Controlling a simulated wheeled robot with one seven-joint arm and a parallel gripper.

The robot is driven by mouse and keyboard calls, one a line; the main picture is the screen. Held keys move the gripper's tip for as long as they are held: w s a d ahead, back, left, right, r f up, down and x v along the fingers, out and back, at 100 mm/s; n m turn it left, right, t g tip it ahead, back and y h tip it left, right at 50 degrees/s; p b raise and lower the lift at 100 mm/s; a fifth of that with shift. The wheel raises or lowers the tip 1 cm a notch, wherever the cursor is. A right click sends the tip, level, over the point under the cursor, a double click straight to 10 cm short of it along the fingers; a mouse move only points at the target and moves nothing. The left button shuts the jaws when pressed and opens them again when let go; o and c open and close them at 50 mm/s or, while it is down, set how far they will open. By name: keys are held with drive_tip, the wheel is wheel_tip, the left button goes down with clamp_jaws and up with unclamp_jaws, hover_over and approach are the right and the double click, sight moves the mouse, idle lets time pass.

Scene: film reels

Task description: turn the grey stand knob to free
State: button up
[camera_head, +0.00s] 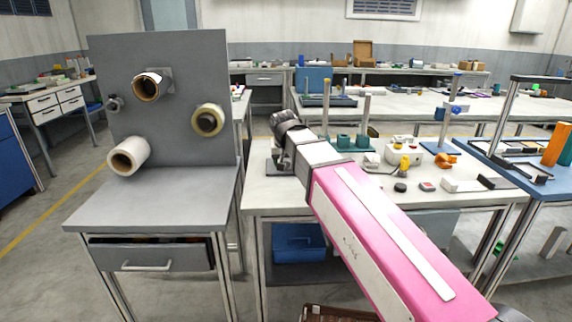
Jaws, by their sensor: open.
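My gripper (281,155) is at the left end of the white table, at the end of my pink and white arm. It is open, though its fingers are small and dark here. A dark grey base plate (287,190) lies on the table just under it. My gripper and wrist cover what stands above this plate, so I cannot make out a grey knob or its setting there. A blue stand (446,132) with a post and a blue knob (455,107) stands farther right.
A grey panel (180,60) with film rolls rises on a cabinet (150,196) at left. Posts (326,100) and green blocks (343,141) stand behind my wrist. A white box (405,148) and small parts occupy the white table's (262,207) right side.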

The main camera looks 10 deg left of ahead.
drive_tip(key=shift+x, duration=0.85)
drive_tip(key=c, duration=0.9)
drive_tip(key=shift+a+h, duration=0.15)
drive_tip(key=shift+h, duration=0.55)
drive_tip(key=shift+n+t+h, duration=0.3)
drive_tip(key=shift+h, duration=0.4)
drive_tip(key=shift+s, duration=0.1)
drive_tip(key=o, duration=0.9)
